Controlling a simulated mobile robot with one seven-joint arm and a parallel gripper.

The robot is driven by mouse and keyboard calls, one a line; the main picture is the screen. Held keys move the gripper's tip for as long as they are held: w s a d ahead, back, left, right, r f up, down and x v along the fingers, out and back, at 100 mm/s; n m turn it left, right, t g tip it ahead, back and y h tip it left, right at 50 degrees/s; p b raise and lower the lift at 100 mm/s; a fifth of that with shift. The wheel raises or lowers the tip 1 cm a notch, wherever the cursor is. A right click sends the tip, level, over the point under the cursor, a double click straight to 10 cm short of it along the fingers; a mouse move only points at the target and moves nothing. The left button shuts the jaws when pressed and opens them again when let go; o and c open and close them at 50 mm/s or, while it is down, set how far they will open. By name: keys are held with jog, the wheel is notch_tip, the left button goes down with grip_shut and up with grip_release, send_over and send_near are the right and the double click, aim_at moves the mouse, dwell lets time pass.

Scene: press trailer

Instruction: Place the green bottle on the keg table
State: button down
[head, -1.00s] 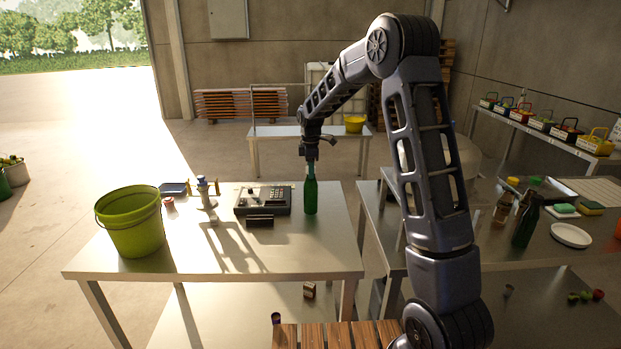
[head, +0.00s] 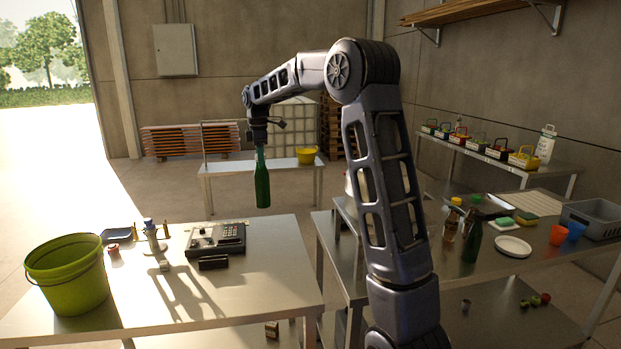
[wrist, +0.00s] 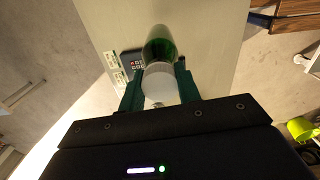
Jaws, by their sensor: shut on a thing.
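The green bottle (head: 262,185) hangs upright from my gripper (head: 260,148) in the head view, above the right part of the near metal table. My gripper is shut on its neck. In the wrist view the bottle (wrist: 160,45) shows from above, with its pale top (wrist: 160,84) between the fingers (wrist: 158,92). The bottle's base is clear of the tabletop. I cannot tell which table is the keg table; a large pale rounded shape (head: 350,185) is mostly hidden behind my arm, on the right-hand table.
The near table (head: 262,290) carries a green bucket (head: 68,277), a control box (head: 216,239) and small items. The right table holds a second dark green bottle (head: 472,242), a brown bottle (head: 450,227), a white plate (head: 513,246) and a grey crate (head: 592,216).

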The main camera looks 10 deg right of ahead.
notch_tip(320, 180, up, 19)
jog(key=w+d+m, duration=0.4)
jog(key=d+m, duration=0.1)
jog(key=d, duration=1.2)
jog(key=w+d+m, duration=0.3)
jog(key=d+m, duration=0.1)
jog(key=d, duration=1.4)
jog(key=s+d+m, duration=0.3)
jog(key=s+d, duration=0.1)
jog(key=d, duration=0.8)
jog(key=s+d+m, duration=0.3)
jog(key=d+m, duration=0.1)
jog(key=d, duration=0.7)
jog(key=s+d+m, duration=0.3)
jog(key=s+d, duration=0.1)
jog(key=d, duration=0.8)
notch_tip(320, 180, down, 38)
jog(key=shift+a+f, duration=0.2)
jog(key=shift+f, duration=0.15)
jog(key=c, duration=1)
grip_release()
